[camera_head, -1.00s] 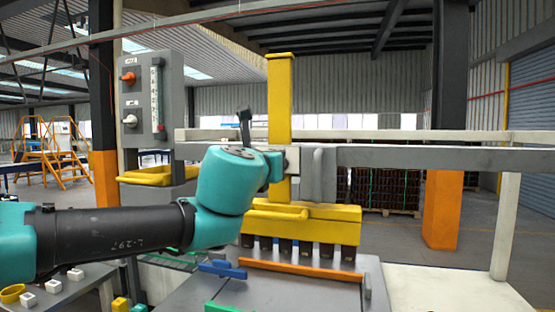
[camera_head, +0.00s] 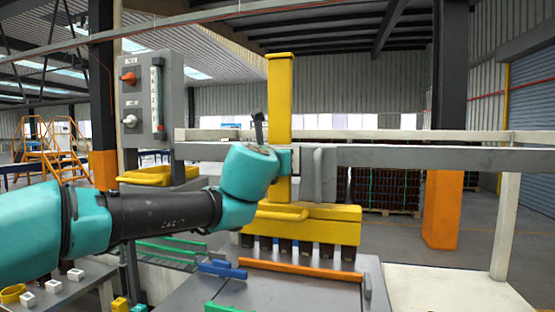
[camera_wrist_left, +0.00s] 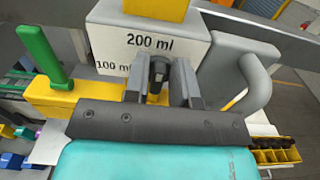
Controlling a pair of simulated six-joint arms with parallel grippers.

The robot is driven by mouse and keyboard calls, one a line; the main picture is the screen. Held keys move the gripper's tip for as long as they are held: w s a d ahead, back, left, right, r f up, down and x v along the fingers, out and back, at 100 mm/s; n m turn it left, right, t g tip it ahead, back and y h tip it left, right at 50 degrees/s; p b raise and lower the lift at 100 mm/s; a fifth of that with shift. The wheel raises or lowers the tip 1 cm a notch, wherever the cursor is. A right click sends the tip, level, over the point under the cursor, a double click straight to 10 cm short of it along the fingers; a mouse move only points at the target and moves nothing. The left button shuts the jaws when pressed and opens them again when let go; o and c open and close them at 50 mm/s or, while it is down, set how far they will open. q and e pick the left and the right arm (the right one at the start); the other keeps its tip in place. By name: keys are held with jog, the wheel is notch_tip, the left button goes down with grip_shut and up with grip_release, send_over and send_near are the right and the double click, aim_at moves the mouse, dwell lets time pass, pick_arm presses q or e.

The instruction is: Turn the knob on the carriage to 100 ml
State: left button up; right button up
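The carriage is a grey block (camera_wrist_left: 112,33) with a yellow column, labelled "200 ml" and "100 ml" in the left wrist view. In the head view its yellow column (camera_head: 280,100) and yellow lower body (camera_head: 310,222) show. The dark knob (camera_wrist_left: 158,70) sits below the "200 ml" label, right of the "100 ml" label. My left gripper (camera_wrist_left: 160,78) has its two grey fingers either side of the knob; they look apart, with small gaps beside it. In the head view my left arm hides the knob and fingers. My right gripper is not in view.
A grey rail (camera_head: 430,157) runs across behind the carriage. A grey curved handle (camera_wrist_left: 258,85) stands right of the gripper, and a green lever (camera_wrist_left: 40,52) left of it. A control panel (camera_head: 143,95) with knobs stands at left. An orange bar (camera_head: 300,271) lies below the carriage.

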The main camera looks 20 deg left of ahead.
pick_arm(q)
grip_shut()
jog(key=shift+n, duration=0.3)
jog(key=n, duration=0.5)
jog(key=a+f+n, duration=0.1)
jog(key=n, duration=1.1)
jog(key=shift+a+f, duration=0.4)
dwell(0.4)
jog(key=shift+o, duration=1.6)
grip_release()
